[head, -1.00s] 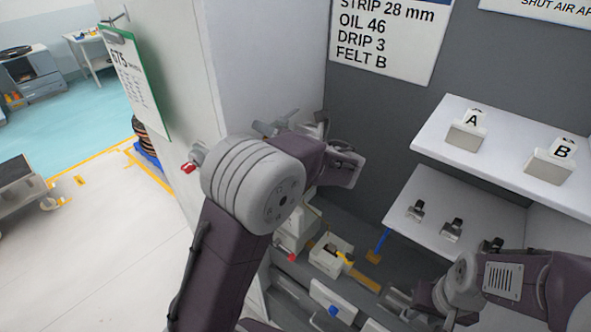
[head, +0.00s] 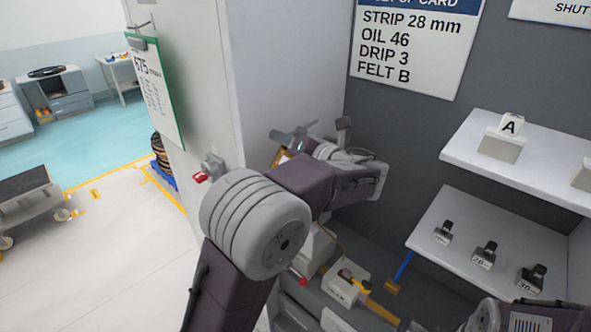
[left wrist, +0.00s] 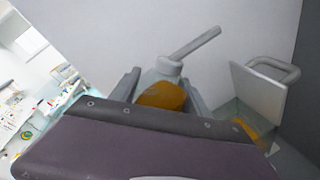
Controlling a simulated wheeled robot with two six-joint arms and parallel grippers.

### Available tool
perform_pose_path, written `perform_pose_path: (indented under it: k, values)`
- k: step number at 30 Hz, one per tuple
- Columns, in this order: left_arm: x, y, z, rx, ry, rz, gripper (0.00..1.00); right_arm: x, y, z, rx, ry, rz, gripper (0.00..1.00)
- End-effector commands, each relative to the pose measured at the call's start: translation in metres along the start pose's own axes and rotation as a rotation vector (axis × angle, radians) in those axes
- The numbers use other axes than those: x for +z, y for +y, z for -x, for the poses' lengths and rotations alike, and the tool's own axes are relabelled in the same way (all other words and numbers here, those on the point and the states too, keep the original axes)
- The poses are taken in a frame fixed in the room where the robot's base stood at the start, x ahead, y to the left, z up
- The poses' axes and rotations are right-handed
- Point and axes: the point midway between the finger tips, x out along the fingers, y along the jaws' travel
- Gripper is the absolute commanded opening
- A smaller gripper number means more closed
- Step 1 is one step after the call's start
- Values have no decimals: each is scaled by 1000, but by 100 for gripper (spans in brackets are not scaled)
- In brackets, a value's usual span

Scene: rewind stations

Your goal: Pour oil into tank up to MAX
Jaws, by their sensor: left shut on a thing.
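In the left wrist view, my left gripper (left wrist: 163,92) is shut on an oil can (left wrist: 160,95) with an amber body, a grey top and a long grey spout slanting up to the right. In the head view, my left gripper sits beyond my forearm and is mostly hidden; a sliver of the amber can (head: 280,157) shows there. Right of the can in the wrist view is a raised grey plate with a handle (left wrist: 260,92), with a little amber below it (left wrist: 245,128). I cannot tell the oil level or a MAX mark. My right gripper is out of view.
A setup card (head: 415,50) reads OIL 46. Shelves at right hold block A (head: 500,145) and several small labelled blocks (head: 485,255). A white box (head: 345,283) sits low in the station. A clipboard (head: 155,95) hangs on the side panel.

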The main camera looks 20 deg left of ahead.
Motion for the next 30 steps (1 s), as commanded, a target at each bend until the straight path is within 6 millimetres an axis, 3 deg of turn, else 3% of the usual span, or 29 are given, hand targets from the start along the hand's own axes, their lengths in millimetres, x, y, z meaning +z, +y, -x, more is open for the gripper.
perform_pose_path:
  k: [1, 3, 10, 21, 30]
  values:
    - [-5, -3, -1, 0, -1, 3, 0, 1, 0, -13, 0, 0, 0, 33]
    - [-2, 0, 0, 0, -1, 1, 0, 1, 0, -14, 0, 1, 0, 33]
    - [-1, 2, 0, 0, 11, -45, 0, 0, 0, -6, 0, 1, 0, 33]
    - [-19, -5, -1, -1, 75, -284, 0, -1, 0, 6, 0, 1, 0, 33]
    - [-25, -8, -2, -1, 92, -352, 0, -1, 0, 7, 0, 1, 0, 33]
